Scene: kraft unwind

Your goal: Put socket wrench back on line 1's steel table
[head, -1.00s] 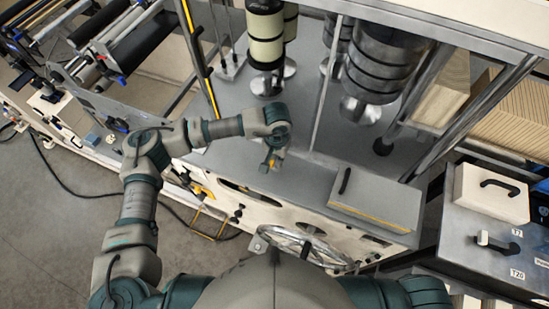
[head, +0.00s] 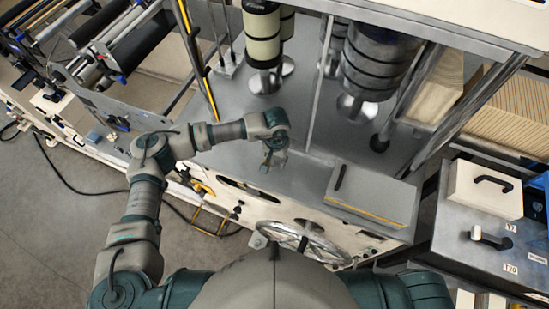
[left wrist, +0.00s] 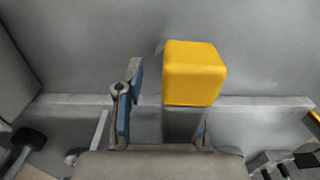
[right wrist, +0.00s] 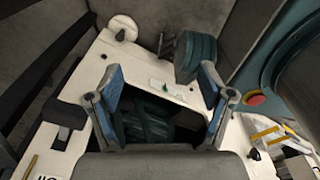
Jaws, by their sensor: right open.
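My left gripper (head: 272,161) is over the front of a grey steel surface (head: 225,105), which I take to be the steel table. In the left wrist view its fingers (left wrist: 163,115) stand apart. A yellow block-shaped piece (left wrist: 194,73) with a grey part below it shows between them, over the right finger. A gap separates it from the left finger's blue pad. I cannot tell whether this is the socket wrench; no whole wrench is clear in any view. My right gripper (right wrist: 162,95) is open and empty in the right wrist view; the head view does not show it.
Rollers (head: 372,62) and upright posts stand behind the left gripper. A grey box with a black handle (head: 372,193) sits to its right. A handwheel (head: 303,243) is below the front edge. Labelled drawers (head: 478,250) stand at far right.

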